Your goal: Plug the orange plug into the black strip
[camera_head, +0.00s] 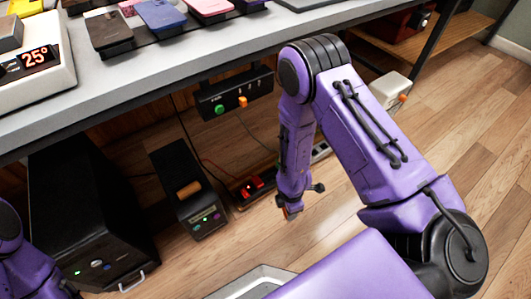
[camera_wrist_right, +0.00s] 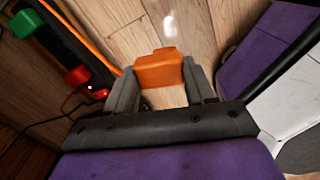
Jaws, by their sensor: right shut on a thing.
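The orange plug (camera_wrist_right: 160,70) sits between the two grey fingers of my right gripper (camera_wrist_right: 163,88) in the right wrist view, and the gripper is shut on it. The black strip (camera_wrist_right: 62,42) lies at the upper left of the wrist view, apart from the plug. In the head view the strip (camera_head: 237,196) is left of my gripper. My left gripper is out of view.
A black printer-like box (camera_head: 186,180) and a black computer case (camera_head: 85,215) stand left of the strip. The grey table (camera_head: 160,65) overhangs above, with a black control box (camera_head: 236,94) under its edge. Cables run near the strip.

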